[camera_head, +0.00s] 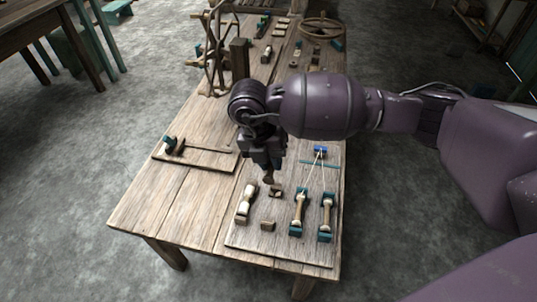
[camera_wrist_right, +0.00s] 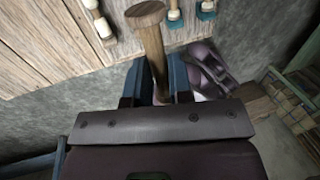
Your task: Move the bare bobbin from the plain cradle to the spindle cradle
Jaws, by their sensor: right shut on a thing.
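My right gripper (camera_head: 268,170) is shut on the bare wooden bobbin (camera_head: 268,180), held over the near board. In the right wrist view the bobbin (camera_wrist_right: 152,50) stands out between the fingers of the gripper (camera_wrist_right: 158,88), its round flange toward the top. Beneath it on the board are two plain brown cradle blocks (camera_head: 267,225), with nothing lying across them. A separate small board (camera_head: 208,159) at left carries a teal block and a dark piece; it may be the spindle cradle, but I cannot tell surely. My left gripper is out of view.
A pale-wound bobbin (camera_head: 245,203) lies left of the plain blocks. A wooden wheel (camera_head: 215,48) stands farther back. Bare tabletop (camera_head: 165,205) lies at front left.

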